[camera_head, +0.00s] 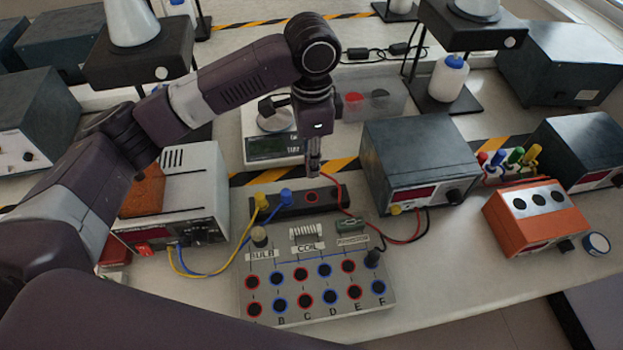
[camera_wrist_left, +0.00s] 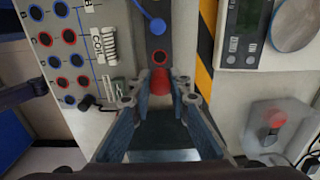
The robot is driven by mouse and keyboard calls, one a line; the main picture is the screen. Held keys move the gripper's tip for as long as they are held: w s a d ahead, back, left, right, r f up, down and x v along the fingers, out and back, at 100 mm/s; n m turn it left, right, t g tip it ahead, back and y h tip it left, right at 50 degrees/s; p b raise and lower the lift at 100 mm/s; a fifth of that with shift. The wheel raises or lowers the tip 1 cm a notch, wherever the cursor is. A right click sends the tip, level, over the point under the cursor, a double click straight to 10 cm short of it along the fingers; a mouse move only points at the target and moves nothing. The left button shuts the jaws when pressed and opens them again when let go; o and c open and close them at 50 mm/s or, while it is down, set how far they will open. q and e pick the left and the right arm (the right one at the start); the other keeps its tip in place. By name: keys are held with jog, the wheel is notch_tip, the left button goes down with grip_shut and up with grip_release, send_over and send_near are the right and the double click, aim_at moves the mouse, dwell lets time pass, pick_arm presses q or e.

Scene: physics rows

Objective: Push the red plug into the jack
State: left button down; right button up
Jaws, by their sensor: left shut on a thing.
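My left gripper (camera_head: 314,168) points down just above the black jack strip (camera_head: 331,198). It is shut on the red plug (camera_wrist_left: 160,82), which shows between the fingertips in the left wrist view. A red-ringed jack (camera_head: 311,197) is at the strip's middle, empty. In the left wrist view this jack (camera_wrist_left: 159,57) is just past the plug's tip, and the plug appears apart from it; its exact height is unclear. A red wire (camera_head: 335,185) runs from near the gripper toward the power supply. My right gripper is not in view.
A yellow plug (camera_head: 262,202) and a blue plug (camera_head: 286,197) stand in the strip's left part. The lettered board (camera_head: 388,302) lies in front. A dark power supply (camera_head: 418,155) stands to the right, a scale (camera_head: 266,148) behind. Free table lies at the front right.

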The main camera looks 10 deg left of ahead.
pick_arm(q)
notch_tip(320, 180, up, 10)
jog(key=shift+f, duration=0.1)
dwell(0.4)
jog(key=s+d+f+n+p, duration=0.4)
jog(key=s+d+f+p, duration=0.15)
jog(key=s, duration=0.45)
jog(key=s+d+f+n+p, duration=0.45)
jog(key=s+d, duration=0.25)
jog(key=s, duration=0.3)
jog(key=shift+n, duration=0.25)
jog(key=f, duration=0.6)
jog(key=shift+s+d+f+b, duration=0.2)
jog(key=shift+d+b, duration=0.1)
jog(key=shift+d, duration=0.1)
jog(key=shift+w+f, duration=0.1)
jog(key=shift+f, duration=0.5)
jog(key=shift+r+p, duration=0.1)
jog(key=shift+p, duration=0.55)
jog(key=shift+p, duration=0.55)
jog(key=shift+f+p, duration=0.3)
jog(key=shift+f, duration=0.25)
